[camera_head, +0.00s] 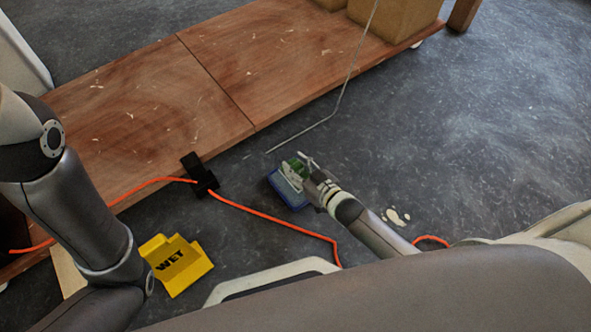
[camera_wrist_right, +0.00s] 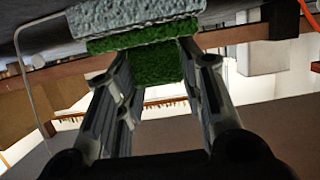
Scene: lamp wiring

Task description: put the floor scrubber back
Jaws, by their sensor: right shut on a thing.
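The floor scrubber (camera_head: 288,190) is in the middle of the head view, a small block with a green part and a blue-edged pad. My right gripper (camera_head: 304,172) is shut on its green part. In the right wrist view, the green scrubber body (camera_wrist_right: 157,66) sits between the two fingers of the right gripper (camera_wrist_right: 155,58), with a speckled grey pad beyond it. In the head view it appears at or just above the dark floor; I cannot tell whether it touches. My left arm shows at the left, but its gripper is out of view.
A low wooden platform (camera_head: 150,110) runs across the upper left, with cardboard boxes (camera_head: 395,20) on it. An orange cable (camera_head: 270,216) passes a black clip (camera_head: 199,175). A yellow WET sign (camera_head: 178,262) lies nearby. A thin bent rod (camera_head: 335,105) and pale spots (camera_head: 396,217) are close.

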